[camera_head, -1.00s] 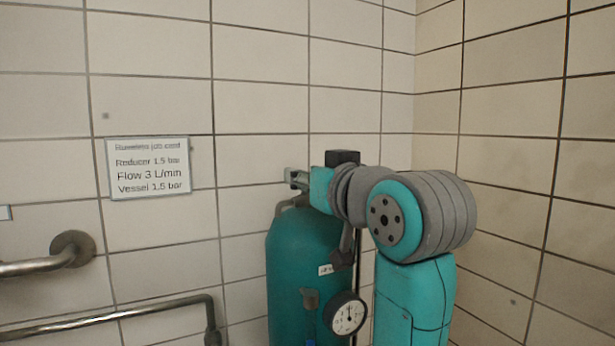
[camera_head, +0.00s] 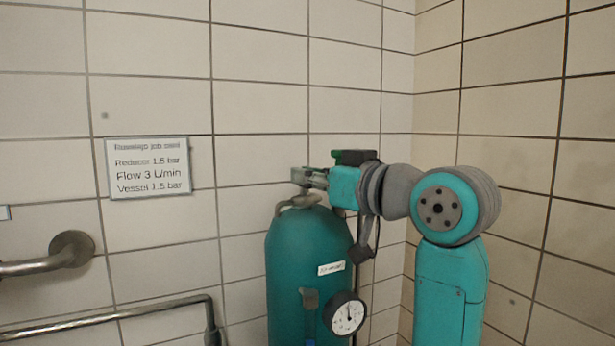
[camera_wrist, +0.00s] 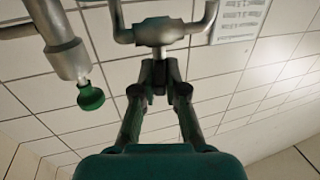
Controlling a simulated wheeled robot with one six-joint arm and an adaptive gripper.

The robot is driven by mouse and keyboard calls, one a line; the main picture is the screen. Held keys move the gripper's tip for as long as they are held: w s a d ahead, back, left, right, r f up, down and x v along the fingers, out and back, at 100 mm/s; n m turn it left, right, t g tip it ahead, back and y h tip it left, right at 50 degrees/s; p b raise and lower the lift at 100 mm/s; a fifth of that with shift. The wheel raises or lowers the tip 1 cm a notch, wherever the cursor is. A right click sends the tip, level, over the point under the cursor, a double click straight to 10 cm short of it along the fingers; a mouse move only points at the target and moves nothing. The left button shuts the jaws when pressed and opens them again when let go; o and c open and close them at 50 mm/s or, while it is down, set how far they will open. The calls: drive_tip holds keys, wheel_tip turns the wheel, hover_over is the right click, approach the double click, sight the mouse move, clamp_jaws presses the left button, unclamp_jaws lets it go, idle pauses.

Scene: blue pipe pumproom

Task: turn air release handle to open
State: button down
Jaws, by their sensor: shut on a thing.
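My gripper (camera_head: 305,177) is at the top of the teal vessel (camera_head: 306,248), just above the curved metal fitting (camera_head: 298,201). In the wrist view my gripper (camera_wrist: 159,68) has its two fingers converged and shut at the end of a short stem. The stem belongs to a U-shaped metal fitting (camera_wrist: 163,33). The air release handle appears to be the piece held between the fingertips; it is mostly hidden there, and its angle cannot be made out.
In the wrist view a metal pipe (camera_wrist: 64,44) with a green knob (camera_wrist: 90,96) stands left of the fingers. A gauge (camera_head: 345,314) is low on the vessel. A sign (camera_head: 148,168) and rails (camera_head: 110,316) are on the tiled wall at left.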

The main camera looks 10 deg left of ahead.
drive_tip(key=n+g+y, duration=0.1)
drive_tip(key=n+g, duration=0.1)
drive_tip(key=n+g+y, duration=0.1)
drive_tip(key=g, duration=0.2)
drive_tip(key=n+g+y, duration=0.2)
drive_tip(key=shift+w+d+n+g, duration=0.2)
drive_tip(key=shift+w+n+g, duration=0.1)
drive_tip(key=shift+w+g, duration=0.1)
drive_tip(key=n+g, duration=0.2)
drive_tip(key=g, duration=0.1)
drive_tip(key=n+g, duration=0.2)
drive_tip(key=g, duration=0.2)
drive_tip(key=shift+w+n, duration=0.15)
drive_tip(key=shift+n, duration=0.25)
drive_tip(key=shift+g, duration=0.5)
drive_tip(key=shift+a, duration=0.1)
drive_tip(key=c, duration=1.2)
unclamp_jaws()
drive_tip(key=shift+t, duration=0.3)
